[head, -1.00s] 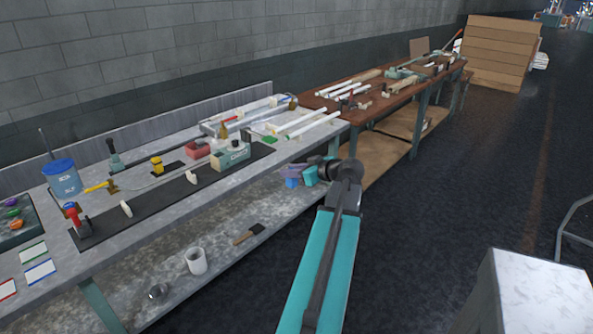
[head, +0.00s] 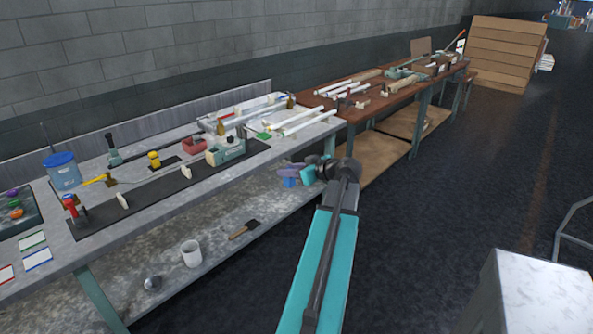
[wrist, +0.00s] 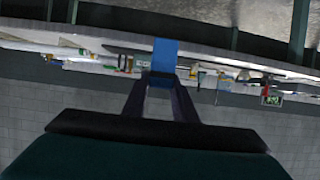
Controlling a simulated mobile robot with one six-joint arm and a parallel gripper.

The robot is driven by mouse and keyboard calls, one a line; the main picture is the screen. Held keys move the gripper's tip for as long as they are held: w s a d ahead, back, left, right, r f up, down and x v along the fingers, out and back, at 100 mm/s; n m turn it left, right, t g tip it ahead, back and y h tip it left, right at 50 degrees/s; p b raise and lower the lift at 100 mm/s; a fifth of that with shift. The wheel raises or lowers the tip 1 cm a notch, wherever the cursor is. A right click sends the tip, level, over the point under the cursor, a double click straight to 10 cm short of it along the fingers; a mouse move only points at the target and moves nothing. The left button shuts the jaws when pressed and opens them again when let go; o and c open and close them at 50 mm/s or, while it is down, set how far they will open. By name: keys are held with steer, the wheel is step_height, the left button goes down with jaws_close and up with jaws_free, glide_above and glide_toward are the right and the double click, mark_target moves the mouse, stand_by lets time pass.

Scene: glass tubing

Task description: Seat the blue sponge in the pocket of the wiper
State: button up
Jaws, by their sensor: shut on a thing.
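My gripper (head: 291,172) is shut on the blue sponge (head: 289,183), in front of the near bench's right end in the head view. The sponge shows as a small blue block there. In the wrist view the sponge (wrist: 165,54) sticks out beyond the fingertips of my gripper (wrist: 160,82), held between the two dark fingers. It is clear of the bench top. I cannot pick out the wiper or its pocket for certain among the small items on the bench.
The grey bench (head: 190,205) holds a blue-lidded bucket (head: 62,172), a dark mat (head: 150,202), a green-grey device (head: 226,150) and white tubes (head: 303,123). A white cup (head: 191,253) stands on its lower shelf. A brown bench (head: 335,105) adjoins behind.

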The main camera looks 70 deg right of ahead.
steer(key=shift+w+a, duration=0.3)
steer(key=shift+w, duration=0.45)
steer(key=w+a+f+n+y, duration=0.2)
steer(key=w+a+n+y, duration=0.15)
steer(key=w+a, duration=1.05)
steer(key=w+a+f+n+y, duration=0.2)
steer(key=w+a+n+y, duration=0.15)
steer(key=w+a, duration=1)
steer(key=w+a+f+n+g+y, duration=0.1)
steer(key=w+a+n+y, duration=0.15)
steer(key=a, duration=0.75)
steer(key=w+a+f+n+g+y, duration=0.1)
steer(key=w+a+y, duration=0.15)
steer(key=a, duration=0.75)
steer(key=s+a+n+g+y, duration=0.2)
steer(key=a+n+g, duration=0.1)
steer(key=a, duration=1.6)
steer(key=shift+s+f+n+y, duration=0.25)
steer(key=shift+f+n+y, duration=0.1)
steer(key=shift+f+y, duration=0.1)
steer(key=shift+d, duration=0.25)
